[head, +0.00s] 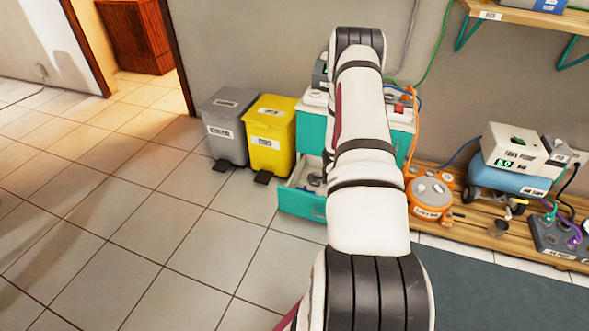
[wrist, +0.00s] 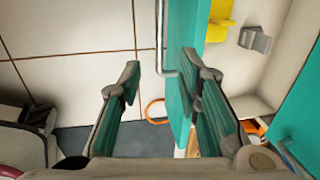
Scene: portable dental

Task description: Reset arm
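My arm reaches forward through the middle of the head view, over the teal cabinet (head: 398,138), and hides much of it. My gripper is hidden there behind the arm. In the wrist view my gripper (wrist: 160,75) is open, its two fingers wide apart. A teal drawer front with a metal handle stands between or just beyond the fingers; I cannot tell whether it touches them. The cabinet's lower drawer (head: 302,203) is pulled out, with small items inside. In the wrist view a yellow item (wrist: 221,12) and a grey item (wrist: 254,40) lie in the drawer.
A grey bin (head: 226,130) and a yellow bin (head: 269,138) stand left of the cabinet. To the right, a low wooden platform (head: 470,222) holds an orange canister (head: 428,196), a blue compressor (head: 505,178) and cables. A shelf (head: 530,16) hangs at upper right. The tiled floor at left is clear.

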